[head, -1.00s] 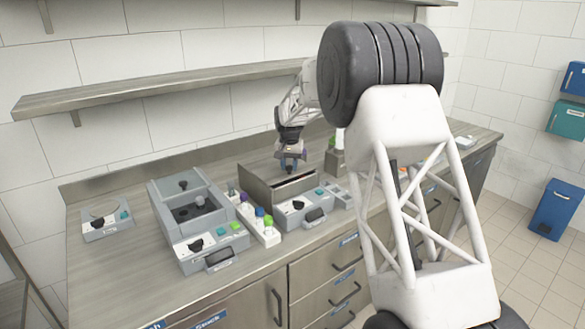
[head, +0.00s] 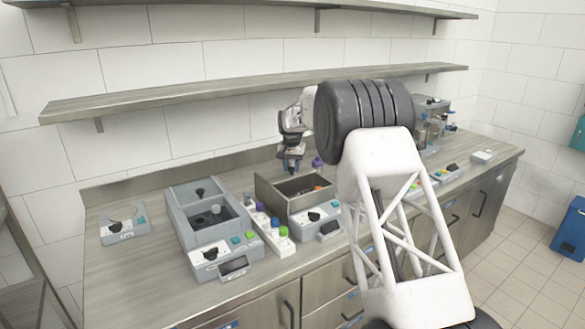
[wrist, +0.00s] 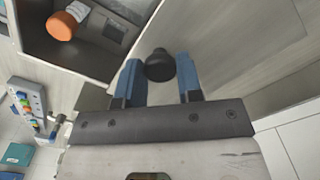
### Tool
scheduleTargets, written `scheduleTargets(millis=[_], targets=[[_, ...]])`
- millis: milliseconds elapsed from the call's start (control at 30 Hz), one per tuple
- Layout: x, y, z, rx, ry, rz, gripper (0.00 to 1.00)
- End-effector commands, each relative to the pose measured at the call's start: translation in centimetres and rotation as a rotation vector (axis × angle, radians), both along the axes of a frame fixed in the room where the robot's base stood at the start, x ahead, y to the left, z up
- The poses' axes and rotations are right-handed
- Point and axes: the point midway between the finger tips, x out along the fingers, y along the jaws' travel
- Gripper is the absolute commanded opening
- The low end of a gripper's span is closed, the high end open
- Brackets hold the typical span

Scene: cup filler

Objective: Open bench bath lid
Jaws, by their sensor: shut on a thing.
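The bench bath (head: 268,196) is a metal-walled box with a grey control front, in the middle of the bench. Its inside shows, with an orange-topped item (head: 318,187) in it. My gripper (head: 292,166) is above its back side in the head view. In the wrist view my gripper (wrist: 160,84) has its blue fingers either side of a round black knob (wrist: 159,65) and is shut on it. A flat pale lid panel (wrist: 235,40) shows by the knob. The bath's open inside (wrist: 100,45) is at the upper left, with the orange-topped item (wrist: 64,25).
A second grey bath unit (head: 187,215) stands to the left, and a rack of colored-capped bottles (head: 275,237) between the two. A small device (head: 125,231) sits at far left. A shelf (head: 250,85) runs above the bench. More equipment (head: 430,120) stands at the right.

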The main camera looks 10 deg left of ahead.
Motion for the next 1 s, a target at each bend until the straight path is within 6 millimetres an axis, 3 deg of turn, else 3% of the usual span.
scheduleTargets(millis=[33, 200, 667, 1000], targets=[[0.0, -0.1, 0.0, 0.000, -0.001, -0.001, 0.35], [0.0, -0.1, 0.0, 0.000, 0.000, 0.000, 0.59], [0.0, 0.0, 0.7, 0.000, 0.000, 0.000, 0.59], [0.0, 0.0, 4.5, 0.001, -0.002, 0.000, 0.59]])
